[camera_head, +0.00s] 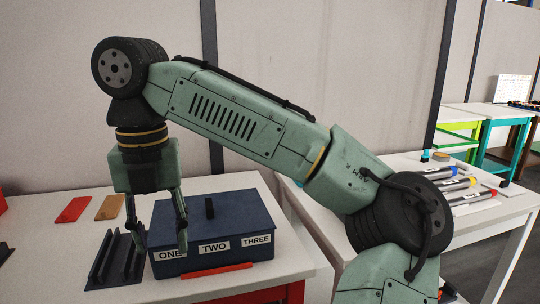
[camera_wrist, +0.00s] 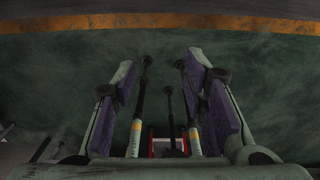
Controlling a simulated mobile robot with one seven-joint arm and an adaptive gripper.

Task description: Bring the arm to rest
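My gripper (camera_head: 161,246) hangs from my green arm with its fingers pointing down. Its two fingers are apart, with nothing visible between them in the head view. It is in front of the left part of a dark blue box (camera_head: 232,212) labelled ONE, TWO and THREE; I cannot tell whether it touches the box. In the wrist view the fingers with purple pads (camera_wrist: 164,110) also stand apart. My arm is raised and bent, reaching left from its base at lower right.
A black slotted rack (camera_head: 112,262) lies left of the box. A red slat (camera_head: 215,270) lies before it. Red (camera_head: 73,209) and tan (camera_head: 110,207) pieces lie behind the rack on the white table (camera_head: 45,235). A second white table (camera_head: 490,222) at right bears several markers.

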